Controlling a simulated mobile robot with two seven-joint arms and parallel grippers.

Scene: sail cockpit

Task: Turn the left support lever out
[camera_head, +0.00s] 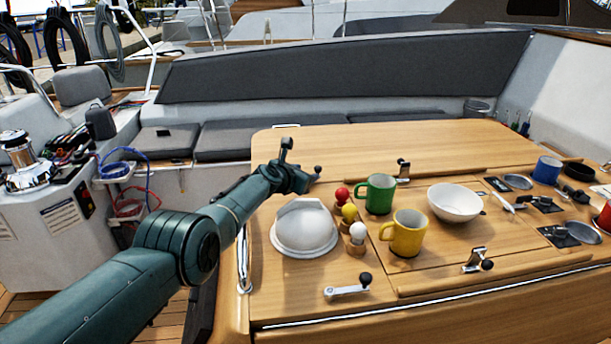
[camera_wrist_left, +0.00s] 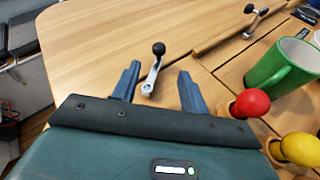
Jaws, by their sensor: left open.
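In the left wrist view, a small metal lever (camera_wrist_left: 152,76) with a black ball knob stands on the wooden table between my left gripper's fingers. My left gripper (camera_wrist_left: 156,82) is open, with one blue-grey finger on each side of the lever and a visible gap to both. Another lever (camera_head: 349,288) with a black knob lies flat near the front left edge. My right gripper is in neither view.
A white dome (camera_head: 304,228), egg cups with red, yellow and white balls (camera_head: 349,212), a green mug (camera_head: 376,194), a yellow mug (camera_head: 405,234) and a white bowl (camera_head: 454,202) stand to the right. More levers (camera_head: 403,170) (camera_head: 478,262) sit there. The back table leaf is mostly clear.

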